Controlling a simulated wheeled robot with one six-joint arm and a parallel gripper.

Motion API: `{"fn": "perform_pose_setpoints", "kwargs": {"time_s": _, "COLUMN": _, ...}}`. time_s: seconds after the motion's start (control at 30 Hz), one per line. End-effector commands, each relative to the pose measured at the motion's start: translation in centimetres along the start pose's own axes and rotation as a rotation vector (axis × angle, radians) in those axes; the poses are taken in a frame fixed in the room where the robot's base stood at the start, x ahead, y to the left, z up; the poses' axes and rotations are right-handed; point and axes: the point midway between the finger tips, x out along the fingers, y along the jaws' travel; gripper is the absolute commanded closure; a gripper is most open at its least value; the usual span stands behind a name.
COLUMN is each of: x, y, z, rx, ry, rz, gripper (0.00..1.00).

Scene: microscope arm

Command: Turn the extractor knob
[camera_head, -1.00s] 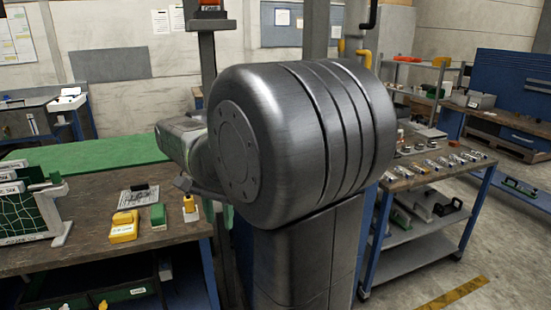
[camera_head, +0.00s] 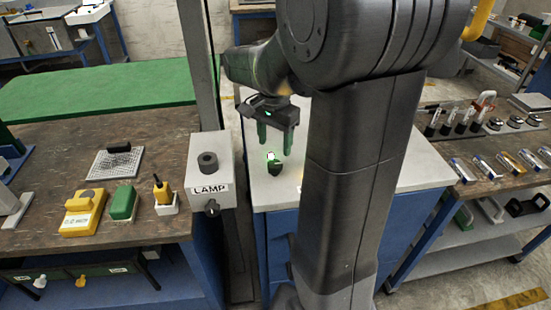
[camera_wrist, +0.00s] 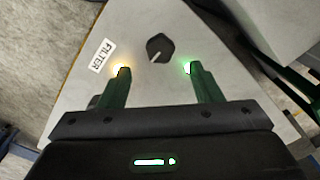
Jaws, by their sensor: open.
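A black knob (camera_head: 275,170) with a pale pointer line sits on the light grey top of a blue cabinet (camera_head: 258,193). In the wrist view the knob (camera_wrist: 161,47) lies just beyond the fingertips, between their lines, with a label reading FILTER (camera_wrist: 102,55) to its left. No label reading extractor is visible. My gripper (camera_head: 275,149) points down above the knob, fingers apart and empty; it also shows in the wrist view (camera_wrist: 156,69). Glowing spots show at the fingertips.
A grey box labelled LAMP (camera_head: 210,172) with its own dark knobs stands left of the cabinet, beside a post. The wooden bench (camera_head: 60,150) at left holds yellow and green items. A right-hand bench (camera_head: 470,195) holds several small parts.

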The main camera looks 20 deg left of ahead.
Motion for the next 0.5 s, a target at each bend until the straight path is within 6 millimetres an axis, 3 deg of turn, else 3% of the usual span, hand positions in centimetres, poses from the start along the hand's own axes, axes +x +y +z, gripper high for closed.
{"fn": "perform_pose_setpoints", "kwargs": {"time_s": 0.2, "x": 4.4, "y": 0.1, "z": 0.1, "rx": 0.000, "ry": -0.002, "rz": 0.004, "gripper": 0.41}}
{"fn": "perform_pose_setpoints", "kwargs": {"time_s": 0.5, "x": 6.9, "y": 0.0, "z": 0.0, "rx": 0.000, "ry": 0.000, "rz": 0.000, "gripper": 0.41}}
